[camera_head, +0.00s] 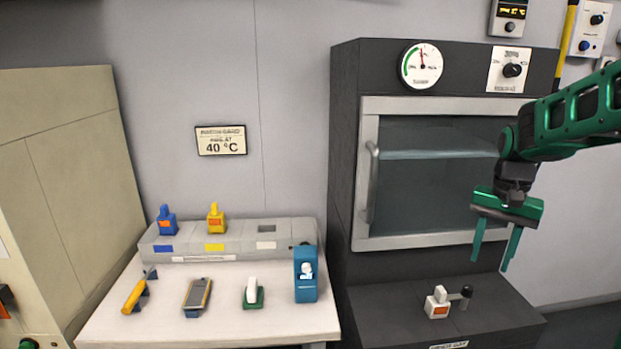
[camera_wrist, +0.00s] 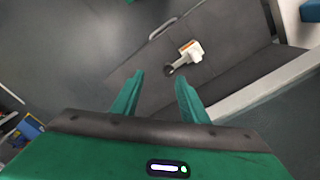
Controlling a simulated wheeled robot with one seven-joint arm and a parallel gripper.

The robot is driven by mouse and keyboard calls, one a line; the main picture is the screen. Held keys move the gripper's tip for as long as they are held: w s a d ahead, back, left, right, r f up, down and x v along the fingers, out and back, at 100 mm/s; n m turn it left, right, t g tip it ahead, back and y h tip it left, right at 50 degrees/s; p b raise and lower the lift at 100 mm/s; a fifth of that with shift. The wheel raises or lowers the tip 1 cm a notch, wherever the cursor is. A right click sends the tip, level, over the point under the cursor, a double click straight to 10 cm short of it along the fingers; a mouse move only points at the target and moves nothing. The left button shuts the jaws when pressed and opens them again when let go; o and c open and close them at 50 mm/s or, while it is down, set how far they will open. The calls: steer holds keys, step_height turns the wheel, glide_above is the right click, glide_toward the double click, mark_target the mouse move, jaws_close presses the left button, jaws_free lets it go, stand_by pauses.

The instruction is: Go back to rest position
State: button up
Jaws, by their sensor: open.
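My gripper (camera_head: 495,252) hangs at the right in the head view, fingers pointing down, open and empty. It is in front of the dark oven cabinet, above and to the right of a white device with an orange label and a black knob (camera_head: 437,304), which stands on the dark ledge. In the wrist view the two green fingers of my gripper (camera_wrist: 158,90) are apart with nothing between them. The white device (camera_wrist: 192,51) shows beyond the fingertips there, clear of them.
The oven's glass door (camera_head: 430,185) is shut, with a vertical handle at its left. A white table (camera_head: 215,325) at left holds several tools and a blue holder (camera_head: 305,275). A grey rack (camera_head: 190,245) carries a blue and a yellow item. A beige cabinet (camera_head: 70,190) stands far left.

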steer(key=s+a+f+n, duration=0.1)
steer(key=s, duration=1.1)
steer(key=s+a+f+n, duration=0.1)
steer(key=s+f, duration=0.1)
steer(key=s, duration=1.1)
steer(key=shift+s+a, duration=0.2)
steer(key=shift+a, duration=0.2)
